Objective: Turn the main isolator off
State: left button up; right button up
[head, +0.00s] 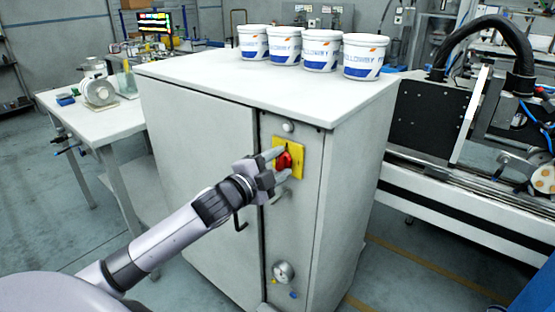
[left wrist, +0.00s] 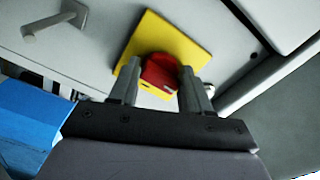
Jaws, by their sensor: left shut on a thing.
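The main isolator is a red rotary handle (head: 284,160) on a yellow square plate (head: 298,162), high on the narrow front panel of a grey cabinet (head: 205,150). My left gripper (head: 279,163) reaches it from the left and is shut on the red handle. In the left wrist view the red handle (left wrist: 160,72) sits between my two fingers, in front of the yellow plate (left wrist: 190,40), which looks tilted there. The fingers hide the handle's sides, and I cannot read any position marks. My right gripper is not in view.
Several white buckets (head: 363,57) stand on the cabinet top. A door handle (head: 239,221) is below my left gripper, and a round gauge (head: 284,272) is lower on the panel. A white table (head: 100,122) stands at left, a machine (head: 440,120) at right.

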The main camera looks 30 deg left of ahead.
pick_arm(q)
jog(key=shift+n, duration=0.3)
dwell(0.4)
jog(key=o, duration=1)
jog(key=shift+s, duration=0.1)
jog(key=shift+s+a+b, duration=0.2)
jog(key=shift+s, duration=1.55)
jog(key=shift+s+a+b, duration=0.15)
jog(key=shift+s+b, duration=0.05)
jog(key=shift+s, duration=1.55)
